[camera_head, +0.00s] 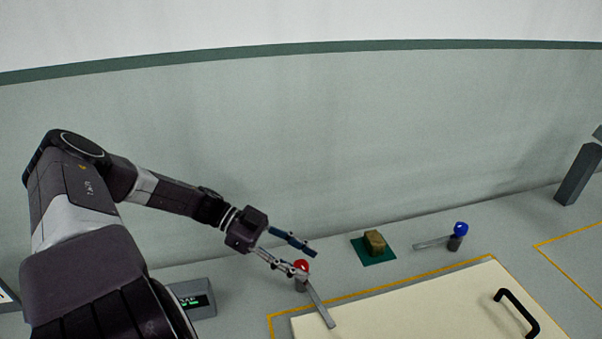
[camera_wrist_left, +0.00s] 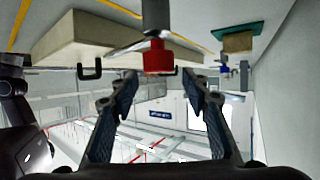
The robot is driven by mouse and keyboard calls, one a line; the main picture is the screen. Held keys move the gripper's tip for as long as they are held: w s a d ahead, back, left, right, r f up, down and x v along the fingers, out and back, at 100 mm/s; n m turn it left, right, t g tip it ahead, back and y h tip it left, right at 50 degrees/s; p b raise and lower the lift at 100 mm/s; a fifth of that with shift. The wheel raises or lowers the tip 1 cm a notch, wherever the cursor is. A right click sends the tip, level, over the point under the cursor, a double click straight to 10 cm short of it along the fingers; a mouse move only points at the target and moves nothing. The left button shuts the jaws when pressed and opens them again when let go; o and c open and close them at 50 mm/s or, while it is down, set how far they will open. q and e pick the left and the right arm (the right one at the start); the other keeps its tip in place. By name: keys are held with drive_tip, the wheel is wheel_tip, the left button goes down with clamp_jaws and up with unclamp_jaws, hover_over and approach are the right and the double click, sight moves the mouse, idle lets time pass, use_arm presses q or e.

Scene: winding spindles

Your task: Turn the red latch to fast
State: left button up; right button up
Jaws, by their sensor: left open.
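The red latch has a red knob (camera_head: 301,266) on a grey post and a flat grey bar (camera_head: 320,305). The bar points toward the front right, with its end over the cream panel's edge. My left gripper (camera_head: 309,264) is open at the knob, one finger on the far side and one on the near side. In the left wrist view the red knob (camera_wrist_left: 158,58) shows ahead, between the open fingertips (camera_wrist_left: 160,80). I cannot tell whether a finger touches it. My right gripper is not in view.
A cream panel (camera_head: 400,312) with a black handle (camera_head: 518,309) lies in front, edged by yellow lines. A blue-knobbed latch (camera_head: 460,229) and a brown block (camera_head: 374,242) on a green mat (camera_head: 372,260) stand to the right. A grey display box (camera_head: 195,299) stands left.

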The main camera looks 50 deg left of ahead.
use_arm(q)
wheel_tip(320, 180, up, 8)
drive_tip(key=shift+r, duration=0.2)
drive_tip(key=shift+c, duration=0.5)
